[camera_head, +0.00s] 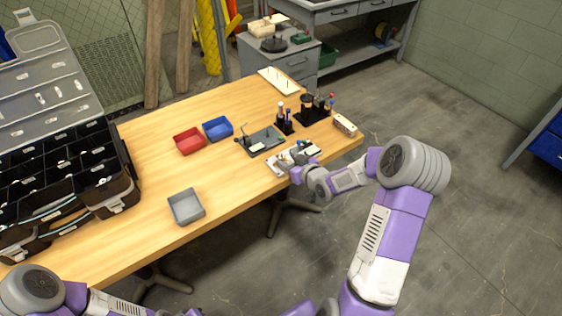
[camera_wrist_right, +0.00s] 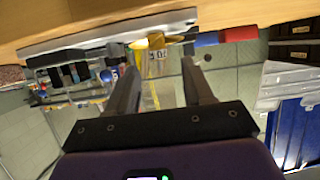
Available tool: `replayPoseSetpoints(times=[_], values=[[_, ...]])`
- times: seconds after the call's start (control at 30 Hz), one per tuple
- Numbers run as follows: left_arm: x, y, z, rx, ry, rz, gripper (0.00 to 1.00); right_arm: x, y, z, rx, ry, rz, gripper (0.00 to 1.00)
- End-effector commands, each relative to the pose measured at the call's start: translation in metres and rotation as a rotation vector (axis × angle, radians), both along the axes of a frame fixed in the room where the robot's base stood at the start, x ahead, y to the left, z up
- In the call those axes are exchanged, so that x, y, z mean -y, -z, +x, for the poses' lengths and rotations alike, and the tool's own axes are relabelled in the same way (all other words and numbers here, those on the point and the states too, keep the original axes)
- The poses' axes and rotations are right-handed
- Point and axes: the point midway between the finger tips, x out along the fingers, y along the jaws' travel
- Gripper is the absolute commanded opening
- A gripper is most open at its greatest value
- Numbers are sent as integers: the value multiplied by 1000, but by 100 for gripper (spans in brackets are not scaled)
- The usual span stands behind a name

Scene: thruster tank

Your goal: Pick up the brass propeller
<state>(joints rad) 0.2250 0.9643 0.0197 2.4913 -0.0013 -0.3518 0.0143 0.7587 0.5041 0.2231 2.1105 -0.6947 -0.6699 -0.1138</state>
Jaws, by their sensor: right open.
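A light grey tray (camera_head: 275,167) with several small parts lies near the front right edge of the table. A small yellow-gold thing on it (camera_head: 283,162) may be the brass propeller, but it is too small to tell its shape. My right gripper (camera_head: 297,174) is at the tray's near edge, partly hidden by its own wrist. In the right wrist view, turned upside down, the right gripper (camera_wrist_right: 158,66) is open, with nothing visible held between its fingers. A yellow-gold thing (camera_wrist_right: 156,41) shows beyond the fingertips on the tray (camera_wrist_right: 105,32). My left gripper is out of view.
A grey fixture plate (camera_head: 262,141), dark tool holders (camera_head: 311,113) and a small box (camera_head: 345,125) stand around the tray. Red (camera_head: 189,141), blue (camera_head: 218,129) and grey bins (camera_head: 186,206) are further left. A black organiser case (camera_head: 110,190) fills the left end.

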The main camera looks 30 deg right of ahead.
Motion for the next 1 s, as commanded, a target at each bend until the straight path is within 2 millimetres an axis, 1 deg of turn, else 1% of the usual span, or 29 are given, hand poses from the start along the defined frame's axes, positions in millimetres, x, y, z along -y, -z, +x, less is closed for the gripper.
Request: replayPoseSetpoints(times=[0.03,0.1,0.2,0.43,0.47,0.7,0.8,1.0], values=[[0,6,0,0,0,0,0,1,9,7,1,-1,1,52],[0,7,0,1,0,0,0,-1,11,16,0,-1,2,52],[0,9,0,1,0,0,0,-1,12,23,0,-1,1,52],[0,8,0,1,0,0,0,-1,12,24,-1,-1,1,52],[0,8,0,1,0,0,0,-1,12,24,-1,-1,1,50],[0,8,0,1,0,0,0,-1,12,24,-1,0,1,13],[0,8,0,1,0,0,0,-1,12,24,-1,-1,1,0],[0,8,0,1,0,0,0,-1,12,24,0,-1,1,0]])
